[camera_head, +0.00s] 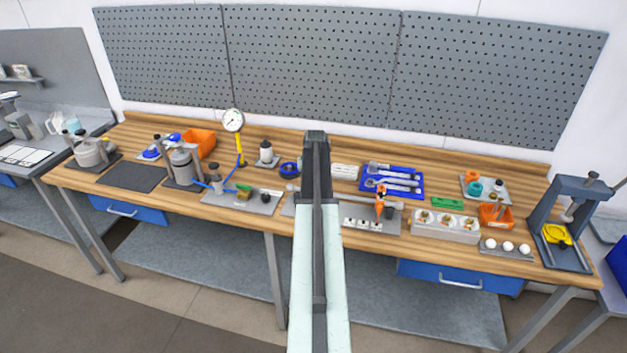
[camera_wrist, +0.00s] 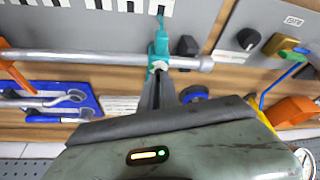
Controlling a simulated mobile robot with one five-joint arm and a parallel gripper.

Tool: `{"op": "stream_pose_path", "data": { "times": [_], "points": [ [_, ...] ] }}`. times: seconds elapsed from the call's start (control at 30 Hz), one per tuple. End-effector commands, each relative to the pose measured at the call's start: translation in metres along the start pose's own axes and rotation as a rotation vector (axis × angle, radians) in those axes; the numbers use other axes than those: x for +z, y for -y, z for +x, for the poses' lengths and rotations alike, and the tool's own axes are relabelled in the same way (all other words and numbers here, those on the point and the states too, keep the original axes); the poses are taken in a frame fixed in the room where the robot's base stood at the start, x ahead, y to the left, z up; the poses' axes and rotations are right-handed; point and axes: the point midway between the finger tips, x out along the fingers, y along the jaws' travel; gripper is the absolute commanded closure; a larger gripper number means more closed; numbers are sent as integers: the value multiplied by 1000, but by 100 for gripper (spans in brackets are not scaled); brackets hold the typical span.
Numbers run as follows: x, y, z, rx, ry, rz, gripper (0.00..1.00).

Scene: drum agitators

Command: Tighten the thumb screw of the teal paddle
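In the wrist view, the teal paddle (camera_wrist: 160,40) sits on a grey horizontal shaft (camera_wrist: 90,59). A small pale piece (camera_wrist: 158,67), which may be its thumb screw, shows at the hub on my side of the shaft. My gripper (camera_wrist: 158,78) points at the hub, its dark narrow fingers reaching close to the pale piece. I cannot tell whether they touch or grip it. In the head view, my arm hides the teal paddle and my fingertips. An orange paddle (camera_head: 380,196) shows to the right of my arm.
The shaft stands over a grey base plate (camera_head: 390,224) with white labels. A blue tool tray (camera_head: 402,176) lies behind it. To the left is a plate with a valve (camera_head: 243,194), blue hose and gauge (camera_head: 233,121). A white block with jars (camera_head: 445,230) stands right.

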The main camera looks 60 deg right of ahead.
Motion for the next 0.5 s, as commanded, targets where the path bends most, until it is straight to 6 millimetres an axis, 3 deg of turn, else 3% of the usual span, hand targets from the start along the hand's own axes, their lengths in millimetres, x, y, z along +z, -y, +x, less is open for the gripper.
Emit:
{"op": "stream_pose_path", "data": {
  "times": [0.5],
  "points": [
    [-3,5,0,183,-3,441,100]
  ]
}}
